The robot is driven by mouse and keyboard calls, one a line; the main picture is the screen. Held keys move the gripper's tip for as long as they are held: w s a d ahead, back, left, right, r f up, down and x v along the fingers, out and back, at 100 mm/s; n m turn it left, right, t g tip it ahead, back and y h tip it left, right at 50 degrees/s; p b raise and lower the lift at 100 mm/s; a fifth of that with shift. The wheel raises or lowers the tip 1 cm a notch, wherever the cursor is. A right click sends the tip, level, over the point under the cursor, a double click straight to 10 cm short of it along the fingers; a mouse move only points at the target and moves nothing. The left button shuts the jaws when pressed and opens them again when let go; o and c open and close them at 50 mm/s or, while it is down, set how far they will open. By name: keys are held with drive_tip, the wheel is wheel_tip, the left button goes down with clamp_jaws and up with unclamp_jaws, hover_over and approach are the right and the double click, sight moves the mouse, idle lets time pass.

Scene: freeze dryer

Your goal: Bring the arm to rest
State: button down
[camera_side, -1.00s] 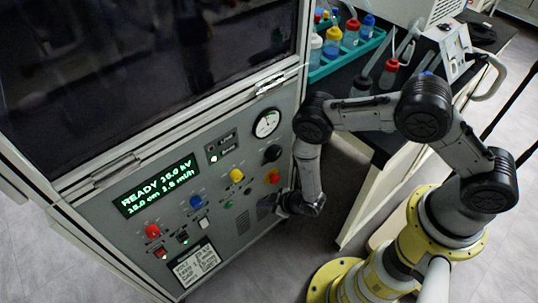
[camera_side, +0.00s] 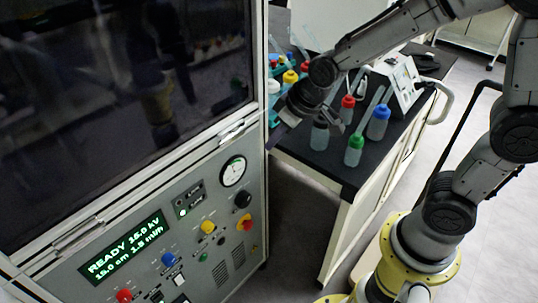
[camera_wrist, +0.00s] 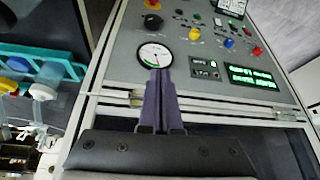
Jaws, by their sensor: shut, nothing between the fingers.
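My gripper (camera_wrist: 159,80) shows in the wrist view with its two dark fingers together and nothing between them. The fingertips overlap the round gauge in that picture. In the side view the gripper end (camera_side: 306,102) of my arm is raised at the right edge of the cabinet, in front of the bench with bottles. My arm is bent, with its links reaching up toward the top right. The fingertips are too small to make out clearly in the side view.
The grey cabinet (camera_side: 190,228) has a dark window, a lit READY display (camera_side: 124,246), knobs and a gauge (camera_side: 233,171). The black bench (camera_side: 330,165) holds red (camera_side: 347,106), green (camera_side: 354,150) and blue-capped (camera_side: 379,122) bottles and a teal rack.

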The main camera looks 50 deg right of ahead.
drive_tip(key=s+d+r, duration=0.2)
drive_tip(key=s+r, duration=0.1)
drive_tip(key=s, duration=0.3)
drive_tip(key=s+d+r+m, duration=0.1)
drive_tip(key=s+d+r, duration=0.1)
drive_tip(key=s, duration=0.5)
drive_tip(key=s+d+r+h, duration=0.1)
drive_tip(key=s+d+r, duration=0.1)
drive_tip(key=s, duration=0.5)
drive_tip(key=shift+r+m, duration=0.3)
drive_tip(key=shift+r, duration=0.6)
